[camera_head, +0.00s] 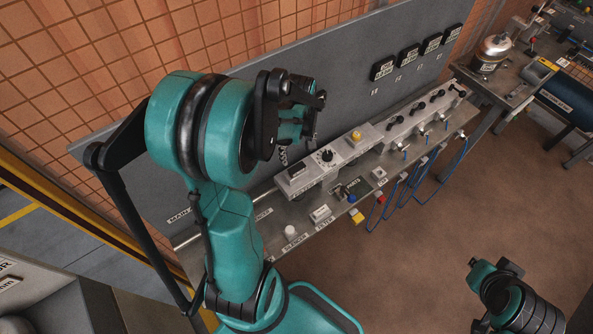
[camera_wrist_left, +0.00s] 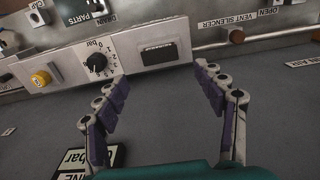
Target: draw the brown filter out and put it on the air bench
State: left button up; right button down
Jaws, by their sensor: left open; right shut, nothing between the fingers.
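A small brown, knob-like part (camera_wrist_left: 237,36) shows in the left wrist view beside the label reading vent silencer; I cannot tell for sure that it is the brown filter. The air bench (camera_head: 265,238) is a long grey bench with a grey back panel, seen in the head view. My left gripper (camera_head: 298,138) is over the bench, near its back panel. In the left wrist view its fingers (camera_wrist_left: 163,78) are spread and empty, apart from the brown part. My right gripper (camera_head: 490,272) is at the lower right of the head view, away from the bench, shut and empty; its fingertips are hard to make out.
A control box with a black dial (camera_head: 327,156) and a yellow knob (camera_head: 355,136) stands on the bench. A white block (camera_head: 320,214) and a white cap (camera_head: 291,231) are near the front edge. Blue hoses (camera_head: 428,188) hang below it. Brown floor is clear in front.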

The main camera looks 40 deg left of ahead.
aim_at(297, 168)
pick_arm(q)
notch_tip(297, 168, down, 8)
jog(key=b, duration=0.6)
jog(key=shift+a+r, duration=0.1)
jog(key=shift+f+b, duration=0.6)
jog(key=shift+b, duration=0.1)
jog(key=shift+r, duration=0.1)
jog(key=shift+c, duration=0.3)
jog(key=c, duration=1.5)
jog(key=shift+r, duration=0.2)
